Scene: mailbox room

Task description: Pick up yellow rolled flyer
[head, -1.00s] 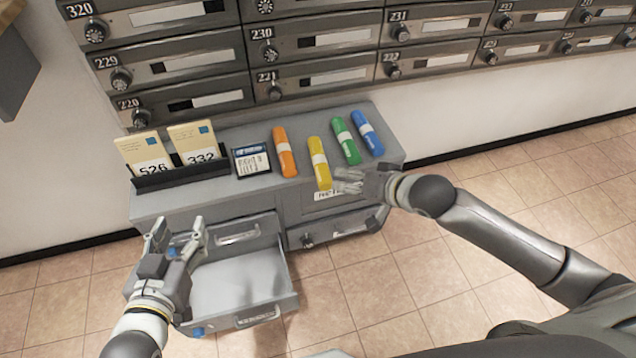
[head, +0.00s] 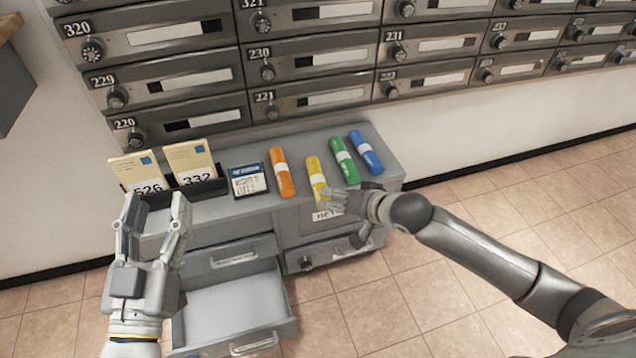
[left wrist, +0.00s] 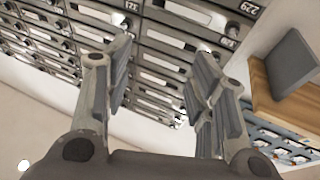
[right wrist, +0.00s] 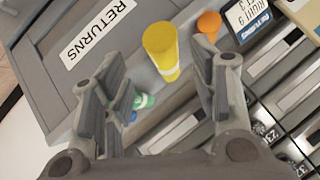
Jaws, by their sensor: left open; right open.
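The yellow rolled flyer (head: 316,172) lies on top of the grey cabinet, between the orange flyer (head: 282,172) and the green flyer (head: 345,160). My right gripper (head: 330,199) is open at its front end. In the right wrist view the yellow flyer (right wrist: 161,50) shows end-on between and beyond the open fingers of my right gripper (right wrist: 160,85), with nothing held. My left gripper (head: 153,205) is open and empty, raised in front of the cabinet's left end. In the left wrist view its fingers (left wrist: 155,75) face the mailboxes.
A blue flyer (head: 365,151) lies right of the green one. A small dark sign (head: 248,181) and a rack with envelopes (head: 190,162) stand to the left. An empty drawer (head: 235,305) is pulled open below. Mailboxes (head: 320,98) line the wall behind.

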